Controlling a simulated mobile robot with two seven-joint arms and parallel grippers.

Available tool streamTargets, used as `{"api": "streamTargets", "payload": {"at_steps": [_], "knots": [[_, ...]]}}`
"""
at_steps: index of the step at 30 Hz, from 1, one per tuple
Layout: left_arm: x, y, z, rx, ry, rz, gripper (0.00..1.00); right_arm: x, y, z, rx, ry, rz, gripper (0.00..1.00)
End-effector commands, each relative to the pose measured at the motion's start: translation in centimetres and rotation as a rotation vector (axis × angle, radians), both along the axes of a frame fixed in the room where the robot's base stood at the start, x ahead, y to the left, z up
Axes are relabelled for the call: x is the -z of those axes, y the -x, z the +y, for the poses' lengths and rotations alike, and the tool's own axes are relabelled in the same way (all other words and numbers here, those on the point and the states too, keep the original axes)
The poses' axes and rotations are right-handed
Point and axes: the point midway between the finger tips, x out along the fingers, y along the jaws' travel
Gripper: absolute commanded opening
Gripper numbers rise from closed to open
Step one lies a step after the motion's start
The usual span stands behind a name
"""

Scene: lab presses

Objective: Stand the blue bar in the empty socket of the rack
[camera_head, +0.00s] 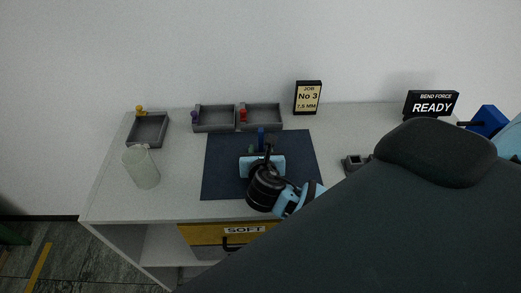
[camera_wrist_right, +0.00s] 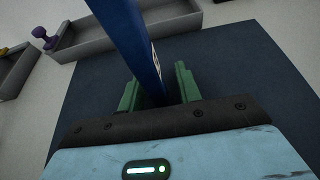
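The blue bar (camera_head: 261,138) stands upright over the dark blue mat in the head view. In the right wrist view the bar (camera_wrist_right: 140,45) runs from the top edge down between the green fingers. My right gripper (camera_head: 262,152) is at the bar, low over the mat. Its fingers (camera_wrist_right: 158,88) stand on either side of the bar, with a dark strip showing on the right side; I cannot tell whether they grip it. A small grey block (camera_head: 353,163), possibly the rack, is mostly hidden by my right arm; no socket is clear. My left gripper is out of view.
Grey trays with a yellow knob (camera_head: 141,110), purple knob (camera_head: 194,117) and red knob (camera_head: 243,116) line the back. A translucent beaker (camera_head: 141,168) stands at left. A job sign (camera_head: 307,97) reads 7.5 MM; another sign (camera_head: 431,104) reads READY. The mat's (camera_head: 222,165) left part is clear.

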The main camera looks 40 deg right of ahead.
Motion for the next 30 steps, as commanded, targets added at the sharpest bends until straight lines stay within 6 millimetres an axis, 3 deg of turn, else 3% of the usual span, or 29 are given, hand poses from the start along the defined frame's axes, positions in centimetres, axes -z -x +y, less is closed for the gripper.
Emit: {"api": "streamTargets", "payload": {"at_steps": [7, 21, 30], "knots": [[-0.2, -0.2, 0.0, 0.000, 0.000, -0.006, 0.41, -0.8, 0.9, 0.6, -0.001, -0.001, -0.002, 0.34], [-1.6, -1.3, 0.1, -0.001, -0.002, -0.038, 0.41, -4.2, 7.7, 4.8, -0.002, -0.002, -0.004, 0.34], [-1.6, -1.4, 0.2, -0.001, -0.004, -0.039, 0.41, -4.9, 9.4, 5.8, 0.000, 0.000, 0.000, 0.34]]}}
